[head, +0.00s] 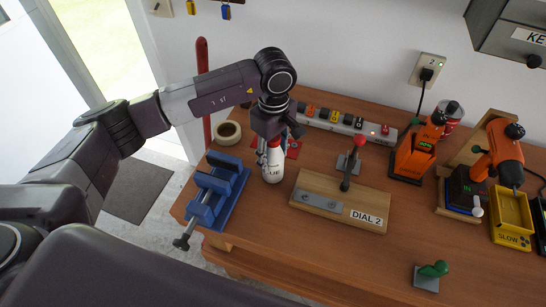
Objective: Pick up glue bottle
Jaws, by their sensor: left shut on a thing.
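The glue bottle (272,168) is white with a red label patch and dark lettering. It stands upright, or nearly so, over the left part of the wooden workbench in the head view. My left gripper (272,138) comes down from above and is shut on the bottle's upper part, hiding its top. I cannot tell whether the bottle's base touches the bench. My right gripper is not in view.
A blue vise (214,192) is close left of the bottle. A wooden board with a red-knobbed lever (352,165) and "DIAL 2" label is to the right. A tape roll (228,132) and power strip (345,122) lie behind. Orange drills (415,155) stand farther right. The front middle is clear.

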